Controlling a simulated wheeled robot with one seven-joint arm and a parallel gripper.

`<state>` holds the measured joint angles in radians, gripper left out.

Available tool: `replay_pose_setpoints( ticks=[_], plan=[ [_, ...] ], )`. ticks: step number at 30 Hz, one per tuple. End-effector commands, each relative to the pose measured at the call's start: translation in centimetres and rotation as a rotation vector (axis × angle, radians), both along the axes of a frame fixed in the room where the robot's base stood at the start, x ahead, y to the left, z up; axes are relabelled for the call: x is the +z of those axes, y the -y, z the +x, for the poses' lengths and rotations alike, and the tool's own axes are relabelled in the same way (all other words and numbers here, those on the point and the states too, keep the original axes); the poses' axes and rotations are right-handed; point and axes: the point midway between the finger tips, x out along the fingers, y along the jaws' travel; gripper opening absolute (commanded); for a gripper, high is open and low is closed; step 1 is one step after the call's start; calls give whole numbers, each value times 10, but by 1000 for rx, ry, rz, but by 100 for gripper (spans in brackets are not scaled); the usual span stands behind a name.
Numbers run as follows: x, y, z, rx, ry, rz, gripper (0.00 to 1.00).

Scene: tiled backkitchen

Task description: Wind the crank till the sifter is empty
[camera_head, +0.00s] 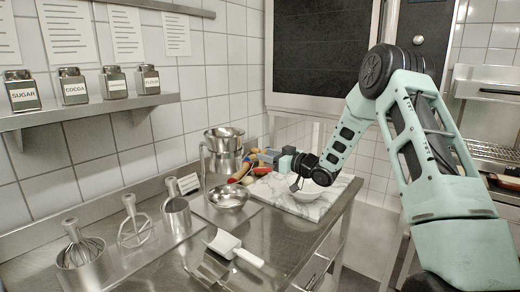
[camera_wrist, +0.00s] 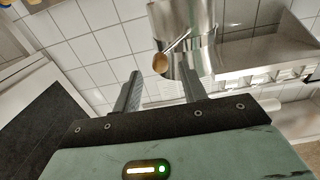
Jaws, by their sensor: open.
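The sifter (camera_head: 222,162) is a shiny metal cylinder in a stand at the back of the steel counter, with a wide metal rim on top. A metal bowl (camera_head: 228,197) stands below and in front of it. In the wrist view the sifter (camera_wrist: 185,22) is at the top, with a thin crank rod ending in a wooden knob (camera_wrist: 160,63). My gripper (camera_wrist: 158,78) is open and empty. The knob shows between and just beyond its fingertips; contact cannot be told. In the head view my gripper (camera_head: 268,157) is right of the sifter. The sifter's contents are hidden.
Labelled jars (camera_head: 75,88) line the wall shelf.

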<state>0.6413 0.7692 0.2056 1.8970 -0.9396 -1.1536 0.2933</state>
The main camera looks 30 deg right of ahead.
Motion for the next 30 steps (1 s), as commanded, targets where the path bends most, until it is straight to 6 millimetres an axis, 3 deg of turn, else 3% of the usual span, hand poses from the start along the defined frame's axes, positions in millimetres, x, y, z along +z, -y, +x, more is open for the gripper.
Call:
replay_pose_setpoints(
  ticks=[7,19,24,30],
  plan=[
    [1,-11,30,0,0,1,42],
    [0,-13,36,-1,0,0,42],
    [0,-13,36,-1,0,0,0],
    [0,-13,36,-1,-1,5,0]
  ],
)
